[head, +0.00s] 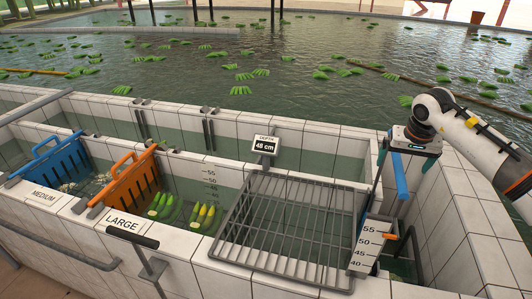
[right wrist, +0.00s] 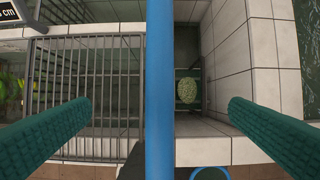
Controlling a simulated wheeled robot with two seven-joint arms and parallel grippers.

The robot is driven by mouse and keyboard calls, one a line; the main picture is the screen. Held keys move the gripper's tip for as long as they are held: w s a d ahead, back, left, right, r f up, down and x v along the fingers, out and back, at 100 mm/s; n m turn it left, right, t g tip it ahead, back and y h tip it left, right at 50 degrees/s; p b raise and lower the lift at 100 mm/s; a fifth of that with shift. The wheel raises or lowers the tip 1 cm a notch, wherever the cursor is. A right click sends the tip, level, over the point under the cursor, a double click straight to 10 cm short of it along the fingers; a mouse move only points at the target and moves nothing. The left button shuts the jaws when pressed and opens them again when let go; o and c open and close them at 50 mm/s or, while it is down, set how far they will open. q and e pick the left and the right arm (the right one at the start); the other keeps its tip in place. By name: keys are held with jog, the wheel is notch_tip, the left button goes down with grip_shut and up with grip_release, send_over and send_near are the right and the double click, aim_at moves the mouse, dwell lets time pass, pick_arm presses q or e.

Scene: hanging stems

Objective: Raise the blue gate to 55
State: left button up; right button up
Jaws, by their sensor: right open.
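The blue gate's bar (head: 399,176) stands at the right end of the tiled trough, under my right gripper. In the right wrist view the blue bar (right wrist: 160,90) runs straight up the middle of the picture. My right gripper (head: 386,185) is open, with one green finger (right wrist: 45,137) on each side of the bar and a gap on both sides. A white scale (head: 368,243) beside the gate is marked 55 to 40. Which mark the gate stands at is not clear. A display (head: 265,146) reads "DEPTH 48 cm". My left gripper is not in view.
A metal rack (head: 290,225) covers the trough left of the gate. Orange (head: 131,178) and blue (head: 50,162) slatted panels stand further left, near LARGE and MEDIUM signs. Green and yellow bananas float between the orange panel and rack. A black-handled lever (head: 133,236) stands in front.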

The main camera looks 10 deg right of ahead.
jog(key=p+v, duration=0.1)
jog(key=v, duration=0.2)
jog(key=shift+r, duration=0.35)
jog(key=shift+v, duration=1.55)
